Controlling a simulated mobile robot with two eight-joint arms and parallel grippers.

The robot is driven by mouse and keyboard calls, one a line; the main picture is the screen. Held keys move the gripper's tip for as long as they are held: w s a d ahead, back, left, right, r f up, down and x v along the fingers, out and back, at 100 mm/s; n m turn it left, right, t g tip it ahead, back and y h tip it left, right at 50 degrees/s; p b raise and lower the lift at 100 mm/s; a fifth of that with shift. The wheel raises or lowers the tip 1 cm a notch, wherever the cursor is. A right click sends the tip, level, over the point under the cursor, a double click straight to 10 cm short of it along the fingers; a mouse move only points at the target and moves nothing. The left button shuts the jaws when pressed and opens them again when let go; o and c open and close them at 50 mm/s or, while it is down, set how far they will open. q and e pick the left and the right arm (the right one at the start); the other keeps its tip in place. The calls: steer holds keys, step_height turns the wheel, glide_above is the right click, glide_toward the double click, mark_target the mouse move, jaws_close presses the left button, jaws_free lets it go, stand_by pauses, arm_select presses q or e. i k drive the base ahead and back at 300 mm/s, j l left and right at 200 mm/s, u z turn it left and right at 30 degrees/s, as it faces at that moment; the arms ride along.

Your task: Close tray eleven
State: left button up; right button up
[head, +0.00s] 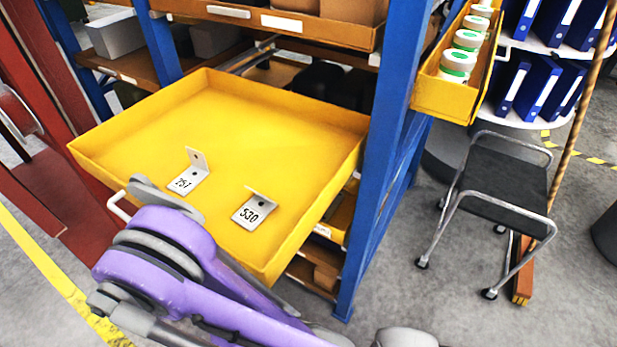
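A large yellow tray (248,110) is pulled far out of a blue-posted rack, towards me. No number eleven is readable on it. Two small bent metal plates stand in it, one marked 751 (187,181) and one marked 530 (252,212). A white handle (116,207) shows at the left of the tray's front face; the rest of it is hidden behind my purple and grey arm. That arm crosses the front of the tray from the bottom of the view. Neither gripper's fingers can be seen, so any contact with the handle is hidden.
A blue post (389,150) stands just right of the tray. A black-seated stool (500,180) stands on the floor at right. Red metalwork (50,195) is close at left.

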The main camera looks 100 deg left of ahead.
mark_target(298, 152)
steer(key=i+j+u, duration=0.1)
steer(key=u, duration=0.95)
steer(key=i+u, duration=0.1)
steer(key=u, duration=3.55)
